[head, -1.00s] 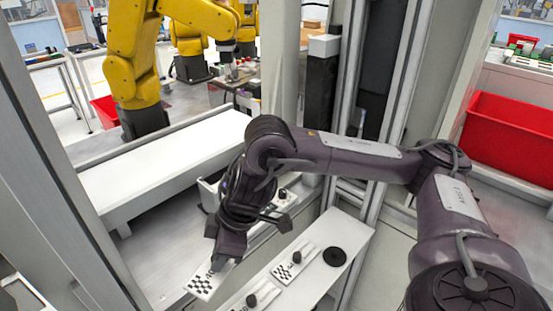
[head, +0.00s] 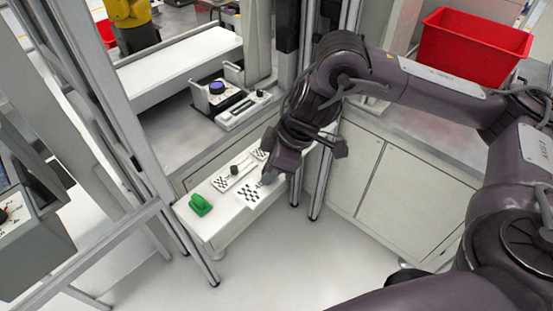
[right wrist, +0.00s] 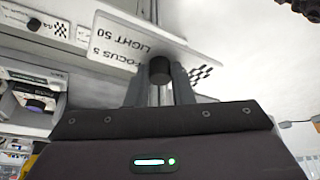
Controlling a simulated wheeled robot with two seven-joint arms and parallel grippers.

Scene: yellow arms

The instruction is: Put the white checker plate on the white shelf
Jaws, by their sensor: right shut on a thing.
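The white checker plate (head: 252,193) is in my right gripper (head: 268,179), over the near side of a low white shelf (head: 219,226) in the head view. Whether it touches the shelf I cannot tell. In the right wrist view, the fingers (right wrist: 160,92) are shut on the plate's black knob (right wrist: 160,69). The plate (right wrist: 125,45) shows printed text and a checker patch there; its underside is hidden. My left gripper is not in view.
A similar checker plate with a knob (head: 226,180) and a green object (head: 200,204) are on the low shelf. A long white ledge (head: 180,70) and a device with a dark dial (head: 217,92) lie behind. A red bin (head: 470,45) stands at the right. Metal posts flank the shelf.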

